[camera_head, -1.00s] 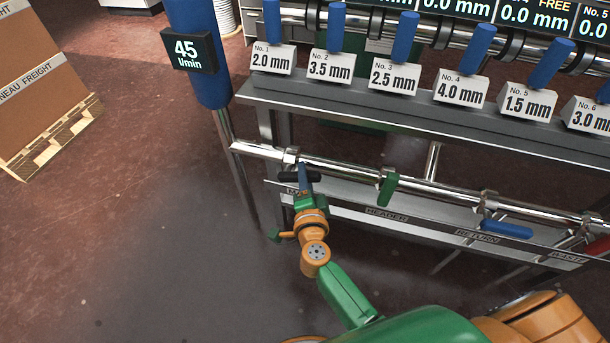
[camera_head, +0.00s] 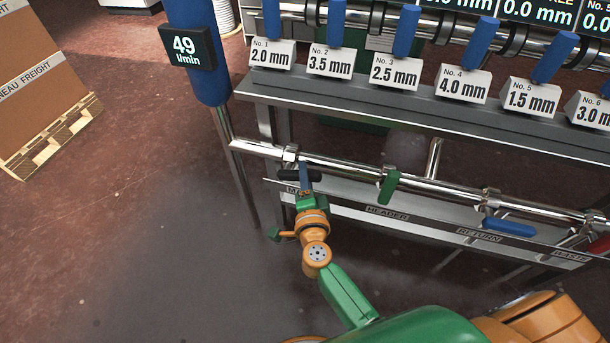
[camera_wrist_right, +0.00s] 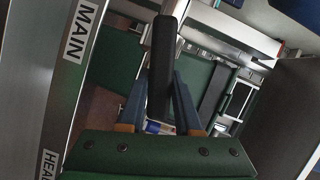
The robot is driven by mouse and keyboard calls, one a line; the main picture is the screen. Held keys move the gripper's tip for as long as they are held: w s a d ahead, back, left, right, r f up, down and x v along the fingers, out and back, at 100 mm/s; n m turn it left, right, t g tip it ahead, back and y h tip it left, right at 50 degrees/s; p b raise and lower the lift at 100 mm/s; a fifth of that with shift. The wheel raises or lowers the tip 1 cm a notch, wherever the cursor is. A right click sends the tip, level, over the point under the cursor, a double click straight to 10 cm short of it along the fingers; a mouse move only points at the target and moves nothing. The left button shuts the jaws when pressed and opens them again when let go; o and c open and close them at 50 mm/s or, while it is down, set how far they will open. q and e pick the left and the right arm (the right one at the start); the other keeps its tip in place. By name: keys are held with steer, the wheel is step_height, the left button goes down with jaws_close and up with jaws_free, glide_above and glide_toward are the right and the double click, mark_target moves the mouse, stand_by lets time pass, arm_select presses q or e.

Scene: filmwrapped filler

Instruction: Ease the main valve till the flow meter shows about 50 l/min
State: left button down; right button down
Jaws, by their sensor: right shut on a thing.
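The flow meter (camera_head: 187,47) is a dark display on the blue column at the upper left and reads 49 l/min. The main valve's black handle (camera_head: 314,176) sits on the lower steel pipe by the partly hidden MAIN label. My right gripper (camera_head: 304,184) is shut on this handle. In the right wrist view the black handle (camera_wrist_right: 164,60) runs upward between the blue fingers of my right gripper (camera_wrist_right: 160,100), next to the MAIN label (camera_wrist_right: 80,32). The fingers cover part of the handle. My left gripper is not in view.
To the right on the pipe are a green handle (camera_head: 388,187) by the HEADER label, a blue handle (camera_head: 508,228) by RETURN and a red one (camera_head: 598,246) by WASTE. A shelf (camera_head: 400,120) with numbered thickness signs overhangs the pipe. The floor at left is clear up to a pallet (camera_head: 50,136).

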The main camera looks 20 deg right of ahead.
steer(key=shift+f, duration=0.15)
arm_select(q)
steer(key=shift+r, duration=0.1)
arm_select(e)
steer(key=c, duration=0.6)
jaws_free()
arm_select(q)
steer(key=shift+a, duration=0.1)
arm_select(e)
steer(key=shift+s, duration=0.25)
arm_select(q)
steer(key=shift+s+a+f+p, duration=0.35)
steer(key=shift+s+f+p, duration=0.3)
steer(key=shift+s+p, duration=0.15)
arm_select(e)
steer(key=v, duration=0.6)
steer(key=shift+s, duration=0.35)
steer(key=shift+a, duration=0.15)
